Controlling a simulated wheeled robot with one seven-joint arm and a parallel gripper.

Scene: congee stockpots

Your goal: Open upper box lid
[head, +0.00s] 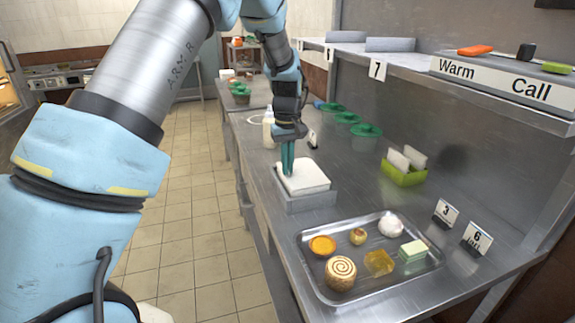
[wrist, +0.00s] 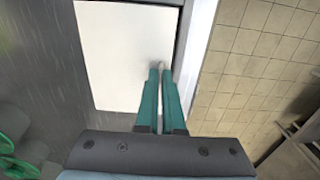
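A square box with a white lid (head: 301,176) and a grey base (head: 306,202) stands on the steel counter, near its left edge. The lid lies flat on the base. In the wrist view the white lid (wrist: 122,55) fills the upper left. My gripper (head: 288,174) points down over the lid's left side in the head view. Its teal fingers (wrist: 160,68) are close together, with a narrow slit between them, near the lid's edge. A small pale spot shows between the fingertips; I cannot tell whether they touch or hold anything.
A metal tray (head: 310,270) with several pastries stands in front of the box. A green holder (head: 402,175) with white cards and several green items (head: 365,130) are behind and to the right. A white bottle (head: 268,130) stands behind my gripper. A shelf (head: 470,85) overhangs the counter's right side.

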